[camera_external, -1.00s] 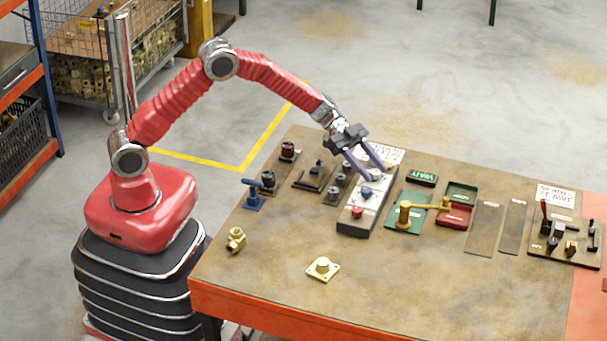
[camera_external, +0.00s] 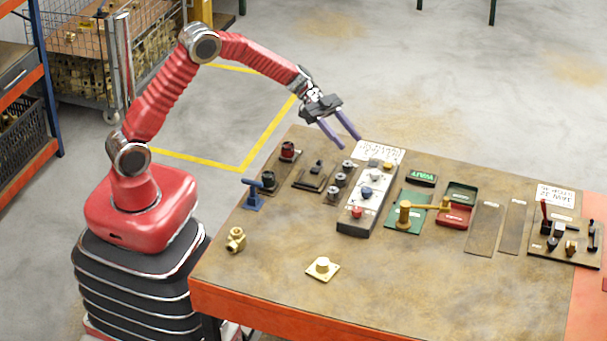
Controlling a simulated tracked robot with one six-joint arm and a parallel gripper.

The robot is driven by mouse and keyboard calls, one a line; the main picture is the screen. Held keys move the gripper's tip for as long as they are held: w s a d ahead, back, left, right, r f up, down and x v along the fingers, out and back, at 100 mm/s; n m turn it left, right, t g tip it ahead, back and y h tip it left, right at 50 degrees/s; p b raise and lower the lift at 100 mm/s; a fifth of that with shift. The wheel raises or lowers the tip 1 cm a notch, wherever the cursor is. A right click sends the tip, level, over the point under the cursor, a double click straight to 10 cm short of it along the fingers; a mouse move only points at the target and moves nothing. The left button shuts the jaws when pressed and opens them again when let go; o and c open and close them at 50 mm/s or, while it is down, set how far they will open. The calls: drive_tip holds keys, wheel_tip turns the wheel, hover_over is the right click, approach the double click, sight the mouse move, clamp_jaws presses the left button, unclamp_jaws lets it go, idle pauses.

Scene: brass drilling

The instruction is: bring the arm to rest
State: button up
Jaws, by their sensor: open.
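My gripper (camera_external: 342,138) is open and empty. Its two purple fingers are spread and point down and to the right. It hangs in the air above the back part of the workbench (camera_external: 300,270), over the area of a white-topped control box (camera_external: 369,190) with a blue knob, a red knob and other controls. The fingers look apart from everything on the bench. My red arm is bent at a raised elbow and reaches right from its base at the left.
A green plate with a brass lever (camera_external: 424,207), a display reading WAIT (camera_external: 422,179) and a red-and-green tray (camera_external: 455,215) stand right of the control box. A blue handle (camera_external: 252,195), a brass fitting (camera_external: 236,240) and a brass flanged part (camera_external: 323,268) sit nearer. The bench's front is largely clear.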

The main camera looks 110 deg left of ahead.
drive_tip(key=shift+s+a+r, duration=0.1)
drive_tip(key=shift+s+a, duration=0.05)
drive_tip(key=shift+s, duration=0.1)
idle(0.4)
